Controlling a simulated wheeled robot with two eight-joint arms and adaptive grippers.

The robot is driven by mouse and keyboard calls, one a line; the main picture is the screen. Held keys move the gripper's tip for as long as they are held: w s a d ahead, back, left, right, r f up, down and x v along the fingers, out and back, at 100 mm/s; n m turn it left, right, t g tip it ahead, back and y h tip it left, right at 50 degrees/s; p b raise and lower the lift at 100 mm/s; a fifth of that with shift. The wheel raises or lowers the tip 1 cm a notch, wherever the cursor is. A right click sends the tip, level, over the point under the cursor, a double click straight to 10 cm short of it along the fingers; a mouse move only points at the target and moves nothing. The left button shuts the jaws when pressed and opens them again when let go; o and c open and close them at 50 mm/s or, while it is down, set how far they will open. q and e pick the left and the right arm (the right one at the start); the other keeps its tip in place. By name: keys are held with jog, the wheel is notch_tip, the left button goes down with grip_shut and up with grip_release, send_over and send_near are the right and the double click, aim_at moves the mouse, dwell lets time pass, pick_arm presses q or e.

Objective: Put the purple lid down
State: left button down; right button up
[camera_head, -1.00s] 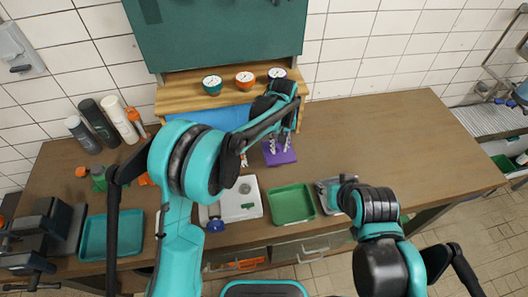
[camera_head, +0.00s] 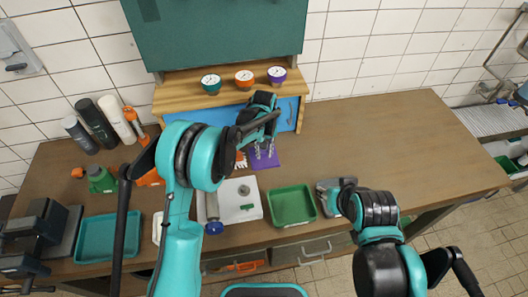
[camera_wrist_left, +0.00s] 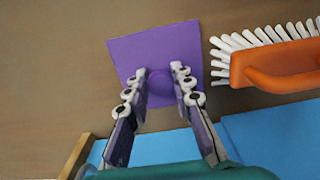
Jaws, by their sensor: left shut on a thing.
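The purple lid (camera_head: 268,159) is a flat square plate with a round knob, over the back middle of the bench. It also shows in the left wrist view (camera_wrist_left: 135,50), where its knob (camera_wrist_left: 160,88) sits between my fingertips. My left gripper (camera_head: 262,149) is shut on that knob from above, as the left wrist view shows (camera_wrist_left: 158,78). Whether the lid touches the bench top is unclear. My right gripper (camera_head: 335,195) is low at the bench front beside a green tray; its fingers are hidden by the arm.
An orange brush (camera_wrist_left: 285,65) with white bristles lies close beside the lid. A wooden shelf (camera_head: 185,97) with a blue front and three gauges stands behind. A white scale-like plate (camera_head: 240,207) and a green tray (camera_head: 292,206) lie in front. The bench's right side (camera_head: 400,140) is clear.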

pick_arm(q)
jog(key=shift+f, duration=0.2)
jog(key=c, duration=1.3)
grip_release()
jog(key=shift+r, duration=0.1)
